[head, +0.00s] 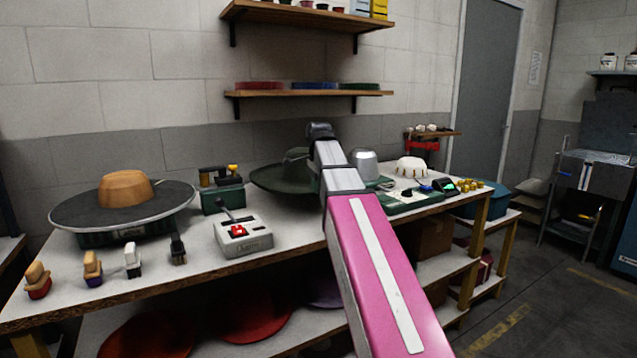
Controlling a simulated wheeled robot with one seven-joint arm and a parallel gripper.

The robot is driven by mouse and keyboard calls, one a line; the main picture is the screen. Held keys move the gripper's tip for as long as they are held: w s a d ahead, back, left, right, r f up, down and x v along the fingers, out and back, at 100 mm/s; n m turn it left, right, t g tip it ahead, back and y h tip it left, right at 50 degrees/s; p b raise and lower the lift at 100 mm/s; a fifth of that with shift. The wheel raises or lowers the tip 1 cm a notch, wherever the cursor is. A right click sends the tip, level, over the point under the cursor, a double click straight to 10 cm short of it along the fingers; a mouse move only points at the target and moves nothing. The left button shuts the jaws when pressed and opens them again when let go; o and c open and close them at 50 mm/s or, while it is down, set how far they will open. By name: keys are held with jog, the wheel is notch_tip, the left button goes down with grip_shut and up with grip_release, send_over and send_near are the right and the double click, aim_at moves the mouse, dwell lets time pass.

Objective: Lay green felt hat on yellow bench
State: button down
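A dark green felt hat (284,177) with a wide brim sits on the long workbench at mid-length, partly hidden behind my arm. No other bench that is plainly yellow shows. My pink arm reaches from the lower right up over the bench, its far end beside and in front of the hat. My gripper's fingers do not show; the arm's grey and dark far links hide them or they are out of sight. Whether anything touches the hat cannot be seen.
Several brushes line the front edge near a white control box (243,236) and a green tool box (222,196). A silver dome (364,163) and a white crown form (411,167) stand right. Floor is clear right.

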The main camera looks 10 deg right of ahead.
send_over(318, 225)
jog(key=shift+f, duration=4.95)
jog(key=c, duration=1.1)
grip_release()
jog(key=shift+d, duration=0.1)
